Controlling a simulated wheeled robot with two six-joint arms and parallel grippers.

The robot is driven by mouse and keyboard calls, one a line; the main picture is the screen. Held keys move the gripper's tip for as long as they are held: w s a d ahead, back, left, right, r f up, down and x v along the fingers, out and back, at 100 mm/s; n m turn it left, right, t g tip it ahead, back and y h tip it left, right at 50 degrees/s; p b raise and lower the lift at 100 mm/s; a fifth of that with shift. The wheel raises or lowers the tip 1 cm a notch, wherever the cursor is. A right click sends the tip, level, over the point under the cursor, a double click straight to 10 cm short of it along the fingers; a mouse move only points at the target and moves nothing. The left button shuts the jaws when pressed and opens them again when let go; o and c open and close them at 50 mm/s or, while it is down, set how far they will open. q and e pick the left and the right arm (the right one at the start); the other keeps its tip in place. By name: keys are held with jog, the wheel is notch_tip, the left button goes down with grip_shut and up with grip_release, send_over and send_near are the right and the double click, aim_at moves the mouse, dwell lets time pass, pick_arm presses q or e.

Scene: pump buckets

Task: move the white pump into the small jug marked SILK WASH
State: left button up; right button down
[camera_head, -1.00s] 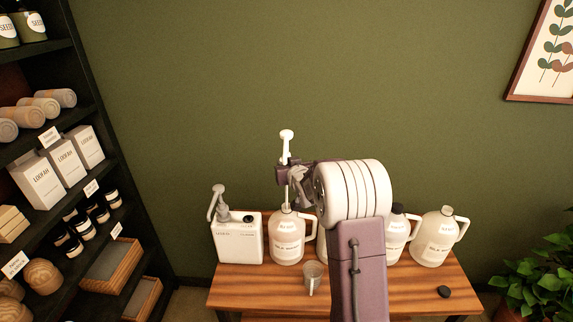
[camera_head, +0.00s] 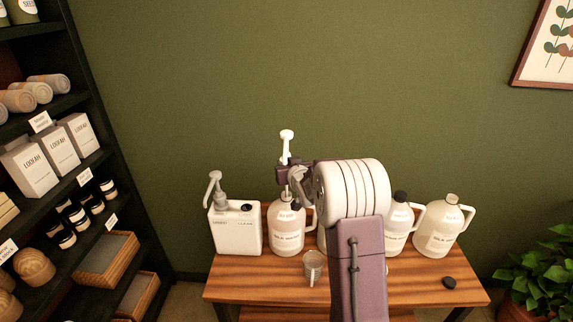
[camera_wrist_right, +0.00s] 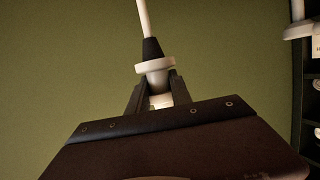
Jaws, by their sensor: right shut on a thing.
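The white pump (camera_head: 287,136) stands upright, its head above my right gripper (camera_head: 288,174). That gripper is shut on its collar, and the wrist view shows the collar (camera_wrist_right: 155,66) between the two fingers (camera_wrist_right: 158,92). In the head view the pump lines up with the mouth of a pale jug (camera_head: 287,226) at the left of the row. I cannot tell whether the pump's lower end is inside that mouth or in front of it. Other handled jugs, one at right (camera_head: 440,235), carry similar labels, too small to read surely. My left gripper is out of view.
A white square canister (camera_head: 236,234) with a grey pump (camera_head: 214,188) stands left of the jug. A clear cup (camera_head: 313,266) and a black cap (camera_head: 449,283) are on the wooden table (camera_head: 240,284). My right arm hides the middle jugs. A shelf stands at left.

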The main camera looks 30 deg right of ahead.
aim_at(287, 187)
jog(key=shift+f+b, duration=2.65)
jog(key=shift+f, duration=0.35)
jog(key=shift+f+b, duration=1.1)
jog(key=shift+f, duration=0.05)
jog(key=shift+f+b, duration=0.6)
jog(key=shift+b, duration=0.05)
jog(key=c, duration=1.1)
grip_release()
